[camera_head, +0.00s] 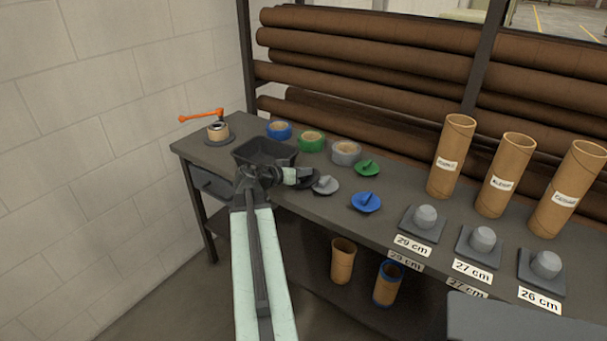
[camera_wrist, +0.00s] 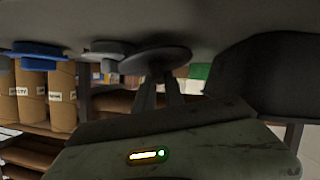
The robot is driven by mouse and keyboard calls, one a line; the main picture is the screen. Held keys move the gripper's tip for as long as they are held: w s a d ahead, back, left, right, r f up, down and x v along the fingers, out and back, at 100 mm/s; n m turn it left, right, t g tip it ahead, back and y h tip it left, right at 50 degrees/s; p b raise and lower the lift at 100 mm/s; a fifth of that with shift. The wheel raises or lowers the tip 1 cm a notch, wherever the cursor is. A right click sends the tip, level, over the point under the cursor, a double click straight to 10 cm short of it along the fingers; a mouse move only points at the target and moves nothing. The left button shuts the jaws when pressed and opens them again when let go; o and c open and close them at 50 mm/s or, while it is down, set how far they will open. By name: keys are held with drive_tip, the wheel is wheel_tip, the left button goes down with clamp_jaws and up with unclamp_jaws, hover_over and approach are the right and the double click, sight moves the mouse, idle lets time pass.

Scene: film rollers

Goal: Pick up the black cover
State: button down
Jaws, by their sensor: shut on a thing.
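The black cover (camera_head: 314,183) is a dark round disc on the workbench (camera_head: 330,215), beside the black bin and partly hidden by my gripper. My gripper (camera_head: 303,175) reaches over it from the left. In the wrist view the dark disc (camera_wrist: 150,60) sits at the tips of my gripper (camera_wrist: 165,82), and the two fingers are shut on its handle. The handle itself is hidden between the fingers. I cannot tell whether the cover is clear of the bench top.
The black bin (camera_head: 265,145) stands close behind my gripper. Tape rolls (camera_head: 312,141) line the back. Labelled tubes (camera_head: 451,158) stand at right.

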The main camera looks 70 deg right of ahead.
wheel_tip(320, 180, up, 15)
drive_tip(key=p, duration=1.4)
drive_tip(key=shift+r+p, duration=0.2)
drive_tip(key=shift+p, duration=0.2)
drive_tip(key=shift+s, duration=0.1)
